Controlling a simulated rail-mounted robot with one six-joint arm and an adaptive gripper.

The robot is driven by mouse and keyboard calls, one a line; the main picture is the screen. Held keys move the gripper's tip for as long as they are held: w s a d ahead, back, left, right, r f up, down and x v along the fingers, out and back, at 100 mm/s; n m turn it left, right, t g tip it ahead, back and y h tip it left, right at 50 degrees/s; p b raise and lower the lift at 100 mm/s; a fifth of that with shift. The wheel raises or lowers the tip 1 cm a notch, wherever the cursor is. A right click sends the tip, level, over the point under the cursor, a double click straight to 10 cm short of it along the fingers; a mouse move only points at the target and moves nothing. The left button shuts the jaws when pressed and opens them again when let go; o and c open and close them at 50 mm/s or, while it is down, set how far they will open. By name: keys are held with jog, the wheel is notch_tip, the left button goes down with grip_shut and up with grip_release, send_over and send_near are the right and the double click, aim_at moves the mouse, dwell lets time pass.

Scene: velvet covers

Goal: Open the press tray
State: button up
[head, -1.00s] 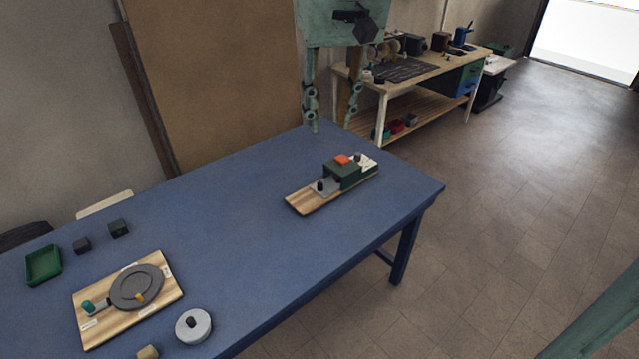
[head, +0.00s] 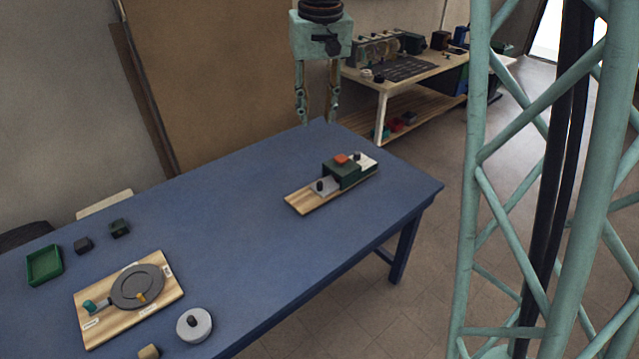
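A small press sits on a wooden board (head: 302,203) on the right part of the blue table. It has a dark green block (head: 342,173) with an orange-red top (head: 341,159). A grey press tray (head: 325,187) with a black knob (head: 319,186) shows at the block's front left side. A light plate with another dark knob (head: 357,157) is at its back right. My gripper (head: 317,122) hangs at the table's far edge, behind and left of the press, apart from it. Its two fingers point down and stand apart with nothing between them.
The blue table (head: 235,220) is clear between the press and a round grey dial on a board (head: 164,293). A green tray (head: 44,265), dark cubes (head: 119,228) and a grey round lid (head: 194,325) lie at left. A workbench (head: 400,80) stands behind.

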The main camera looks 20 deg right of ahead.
jog(key=w+d+f, duration=0.2)
jog(key=w+f, duration=0.4)
jog(key=w+d+f, duration=0.3)
jog(key=w+f, duration=0.3)
jog(key=f, duration=0.1)
jog(key=m+g+p, duration=0.1)
jog(key=g+p, duration=0.1)
send_over(319, 182)
notch_tip(319, 182, down, 15)
jog(key=shift+s+f+b, duration=0.1)
jog(key=shift+f+b, duration=0.05)
jog(key=shift+b, duration=0.15)
jog(key=shift+f+b, duration=0.3)
jog(key=shift+f, duration=6.4)
grip_shut()
